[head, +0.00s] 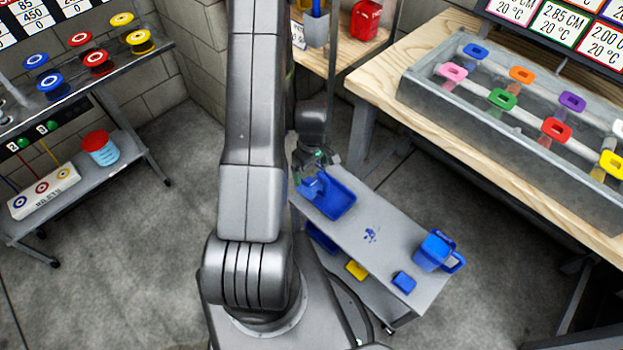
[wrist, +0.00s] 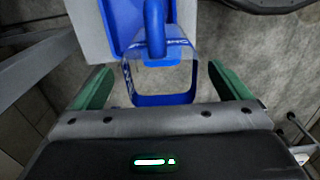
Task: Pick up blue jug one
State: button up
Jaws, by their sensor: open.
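A clear jug with a blue rim and blue handle (wrist: 156,30) is in the wrist view, with lettering on its wall. A second blue jug (head: 438,251) stands at the cart's near right end. No number is readable on either jug.
The grey cart (head: 365,262) carries a small blue block (head: 404,281) at its near edge. A wooden bench (head: 385,75) with a grey trough is on the right. A shelf with coloured spools (head: 96,60) is on the left. Open floor (head: 130,240) lies left of my arm.

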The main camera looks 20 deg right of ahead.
notch_tip(320, 180, down, 2)
jog(key=shift+f, duration=0.2)
jog(key=c, duration=1.2)
jog(key=shift+r, duration=0.1)
